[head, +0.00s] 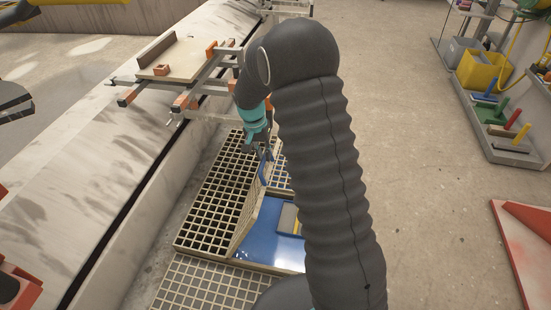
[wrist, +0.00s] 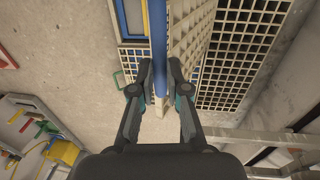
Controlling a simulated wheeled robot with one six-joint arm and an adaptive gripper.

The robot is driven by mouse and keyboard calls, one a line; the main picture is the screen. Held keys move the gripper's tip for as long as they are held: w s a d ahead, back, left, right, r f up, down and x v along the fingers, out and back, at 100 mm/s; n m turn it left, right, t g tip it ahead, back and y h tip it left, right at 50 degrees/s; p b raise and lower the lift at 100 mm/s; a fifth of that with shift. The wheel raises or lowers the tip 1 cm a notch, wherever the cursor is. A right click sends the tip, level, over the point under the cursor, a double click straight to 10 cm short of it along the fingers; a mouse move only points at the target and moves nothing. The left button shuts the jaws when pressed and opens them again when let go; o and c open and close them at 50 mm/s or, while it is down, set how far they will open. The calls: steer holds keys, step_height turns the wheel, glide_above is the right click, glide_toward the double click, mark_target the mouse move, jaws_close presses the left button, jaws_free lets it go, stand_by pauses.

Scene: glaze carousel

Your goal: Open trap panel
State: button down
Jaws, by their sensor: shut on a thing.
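The trap panel (head: 250,205) is a pale lattice grating. It stands tilted up beside a blue-lined opening (head: 268,238), which is partly uncovered. In the wrist view the panel (wrist: 190,38) shows at a steep angle, with a blue bar (wrist: 158,40) running along its left side. My gripper (wrist: 161,82) is shut on the blue bar, one finger on each side. In the head view my gripper (head: 262,150) is at the panel's far end, by the blue handle (head: 264,168). My arm hides the opening's right side.
Fixed floor grating (head: 215,205) lies left of the panel, beside a long sloped grey wall (head: 125,120). A rack with orange-tipped bars (head: 185,88) stands beyond. At right are a tool tray (head: 500,135), a yellow bin (head: 480,70) and a red-edged board (head: 525,240). The floor between is clear.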

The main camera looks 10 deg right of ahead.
steer(key=shift+w+a+f+g, duration=0.15)
steer(key=shift+w+a+f, duration=0.1)
steer(key=shift+a+f, duration=0.25)
steer(key=shift+w+a+f+g, duration=0.15)
steer(key=shift+w+a+f, duration=0.15)
steer(key=shift+a, duration=0.35)
steer(key=shift+d+r, duration=0.1)
steer(key=shift+r, duration=0.05)
steer(key=c, duration=1.2)
jaws_free()
steer(key=shift+r+h, duration=0.2)
steer(key=shift+h, duration=0.1)
steer(key=shift+o, duration=0.2)
steer(key=s+v, duration=0.1)
steer(key=v, duration=1.1)
steer(key=shift+w+r, duration=0.15)
steer(key=shift+w, duration=0.2)
steer(key=shift+w+d, duration=0.1)
